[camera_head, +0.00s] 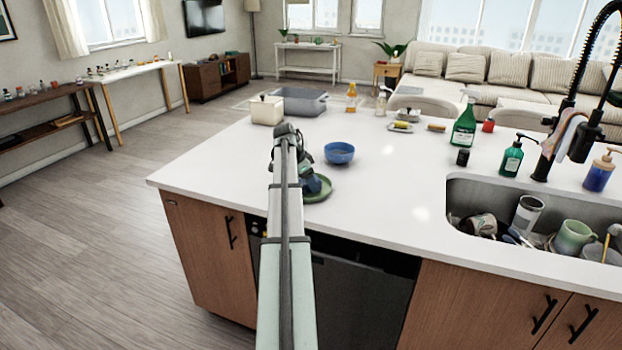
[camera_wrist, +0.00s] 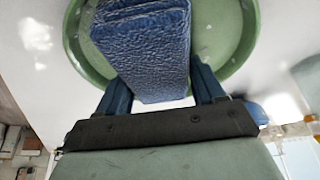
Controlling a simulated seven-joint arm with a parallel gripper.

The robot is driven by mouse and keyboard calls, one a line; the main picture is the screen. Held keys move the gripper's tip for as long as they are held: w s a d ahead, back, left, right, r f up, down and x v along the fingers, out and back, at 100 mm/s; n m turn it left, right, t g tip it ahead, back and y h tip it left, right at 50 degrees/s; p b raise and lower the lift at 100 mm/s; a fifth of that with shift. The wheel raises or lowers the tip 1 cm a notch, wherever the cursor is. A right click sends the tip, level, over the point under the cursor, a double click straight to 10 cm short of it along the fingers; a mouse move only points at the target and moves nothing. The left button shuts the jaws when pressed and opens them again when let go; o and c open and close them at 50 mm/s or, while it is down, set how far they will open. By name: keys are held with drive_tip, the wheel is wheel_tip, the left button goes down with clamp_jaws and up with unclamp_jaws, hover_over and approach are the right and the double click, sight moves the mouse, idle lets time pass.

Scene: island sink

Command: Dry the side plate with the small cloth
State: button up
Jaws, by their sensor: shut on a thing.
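The side plate is green and lies on the white island top, just right of my arm in the head view (camera_head: 318,190). In the wrist view its rim (camera_wrist: 245,50) curves around the top of the picture, with a few pale spots on it. The small cloth (camera_wrist: 145,50) is a folded, textured blue pad over the plate. My gripper (camera_wrist: 160,90) is shut on the cloth, with a finger on each side of it. In the head view the cloth (camera_head: 323,184) shows partly behind my gripper. Whether the cloth touches the plate is hard to tell.
A blue bowl (camera_head: 339,153) stands just behind the plate. A white container (camera_head: 267,110) and a grey tub (camera_head: 300,101) stand at the back left. The sink (camera_head: 480,195) at the right holds dishes. Green bottles (camera_head: 464,125) stand behind it. The counter's middle is clear.

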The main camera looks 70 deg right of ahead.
drive_tip(key=a, duration=0.2)
drive_tip(key=shift+a, duration=0.35)
drive_tip(key=shift+d+r, duration=0.1)
drive_tip(key=shift+d, duration=5.1)
wheel_tip(320, 180, up, 10)
drive_tip(key=shift+a+f, duration=0.15)
drive_tip(key=shift+f, duration=0.1)
